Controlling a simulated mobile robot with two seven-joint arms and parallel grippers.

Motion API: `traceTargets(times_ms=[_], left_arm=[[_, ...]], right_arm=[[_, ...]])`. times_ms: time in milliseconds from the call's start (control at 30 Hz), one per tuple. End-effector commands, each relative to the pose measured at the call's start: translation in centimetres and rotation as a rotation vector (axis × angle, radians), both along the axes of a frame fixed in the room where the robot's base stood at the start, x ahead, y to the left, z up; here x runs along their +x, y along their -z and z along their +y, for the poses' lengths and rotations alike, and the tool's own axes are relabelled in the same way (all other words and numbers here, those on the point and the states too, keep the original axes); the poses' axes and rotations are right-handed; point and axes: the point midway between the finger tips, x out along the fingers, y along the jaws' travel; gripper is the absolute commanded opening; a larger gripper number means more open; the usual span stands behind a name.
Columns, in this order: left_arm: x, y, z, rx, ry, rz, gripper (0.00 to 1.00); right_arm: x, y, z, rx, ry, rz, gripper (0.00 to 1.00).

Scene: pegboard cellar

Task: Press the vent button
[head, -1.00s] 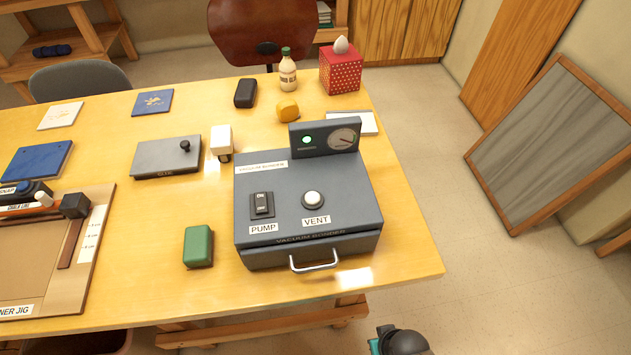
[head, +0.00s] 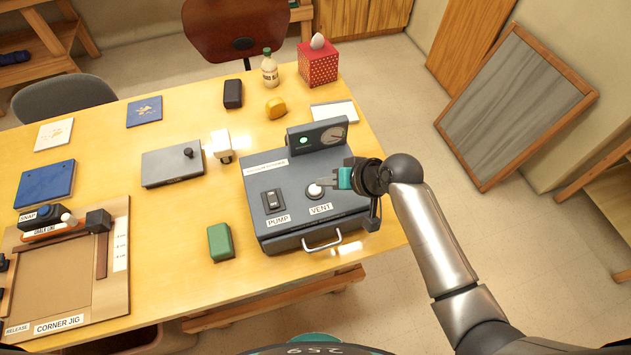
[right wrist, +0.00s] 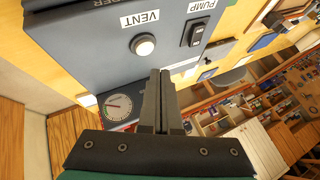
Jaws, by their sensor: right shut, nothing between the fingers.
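The vacuum bonder (head: 290,222) is a grey box on the wooden table, with a front handle. Its round white vent button (head: 315,190) sits above the VENT label, and the dark pump switch (head: 273,200) is to its left. A green light and a dial show on the raised panel (head: 318,134). My right gripper (head: 327,185) is shut and empty, with its tips close by the vent button. In the right wrist view the vent button (right wrist: 143,45) shows beyond the shut fingers (right wrist: 160,75); I cannot tell whether they touch it. My left gripper is not in view.
A green block (head: 220,242) lies left of the bonder. A grey plate with a knob (head: 172,164) and a white block (head: 222,145) lie behind it. A corner jig (head: 118,273) fills the left. A red tissue box (head: 318,67) stands at the back.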

Motion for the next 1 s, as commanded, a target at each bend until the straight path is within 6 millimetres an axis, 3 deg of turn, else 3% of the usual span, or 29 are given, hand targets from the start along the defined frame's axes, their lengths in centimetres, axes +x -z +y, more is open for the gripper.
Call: traceTargets(times_ms=[33, 100, 333, 767, 900, 1000], left_arm=[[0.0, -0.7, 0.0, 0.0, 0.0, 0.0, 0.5], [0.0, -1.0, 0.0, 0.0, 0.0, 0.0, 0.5], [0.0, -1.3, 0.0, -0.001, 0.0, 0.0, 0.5], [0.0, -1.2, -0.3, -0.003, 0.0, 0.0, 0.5], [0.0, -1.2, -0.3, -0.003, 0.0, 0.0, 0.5], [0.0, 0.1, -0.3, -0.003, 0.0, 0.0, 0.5]], right_arm=[[1.0, -1.7, 0.5, 0.022, -0.006, -0.012, 0.0], [1.8, -3.0, 1.1, 0.048, -0.012, -0.019, 0.0], [2.7, -4.5, 1.9, 0.084, -0.02, -0.027, 0.0], [2.7, -3.9, 1.9, 0.083, -0.02, -0.027, 0.0], [2.7, -2.3, 1.9, 0.082, -0.018, -0.024, 0.0], [2.7, -0.5, 1.9, 0.083, -0.019, -0.026, 0.0]])
